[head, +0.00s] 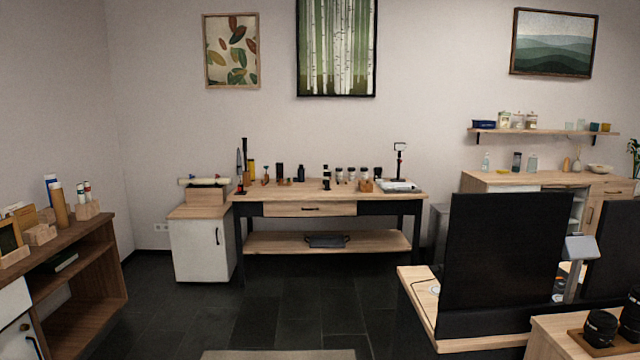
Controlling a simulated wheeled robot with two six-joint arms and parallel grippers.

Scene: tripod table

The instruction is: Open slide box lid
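I cannot make out a slide box or its lid for certain at this distance. A wooden table (240,196) with dark legs stands against the far wall, with several small bottles, jars and tools along its top. Small wooden blocks or boxes sit on it, too small to tell apart. A wooden box-like piece (206,197) stands on the white cabinet just left of the table. Neither of my grippers shows in the head view.
Dark tiled floor (290,310) lies open before the table. A dark wooden shelf unit (85,285) stands at the left. A desk (418,300) with black panels (505,250) stands at the right front. A pale mat (278,355) lies at the bottom edge.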

